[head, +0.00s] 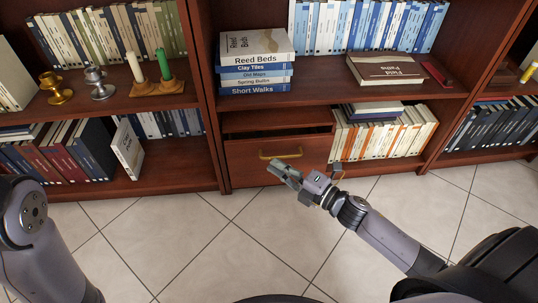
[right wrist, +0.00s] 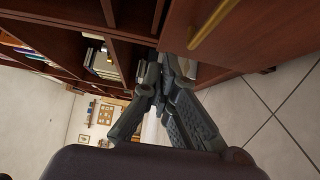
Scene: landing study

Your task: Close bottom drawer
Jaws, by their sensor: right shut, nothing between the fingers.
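The bottom drawer (head: 248,165) is a dark red-brown wooden front low in the middle bookcase, with a brass bar handle (head: 281,154). A dark gap shows above its front, and it looks partly pulled out. In the right wrist view the drawer front (right wrist: 255,35) and its handle (right wrist: 215,22) are at the top right. My right gripper (head: 273,166) is shut and empty, in front of the drawer just below the handle in the head view; its fingertips (right wrist: 162,62) appear beside the drawer's edge. I cannot tell whether they touch it. My left gripper is out of view; only its arm shows.
A closed wooden panel (head: 276,121) sits above the drawer. Upright books (head: 385,132) stand right of it, and stacked books (head: 256,68) lie on the shelf above. Candlesticks (head: 98,84) stand on the left bookcase. The tiled floor (head: 235,235) in front is clear.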

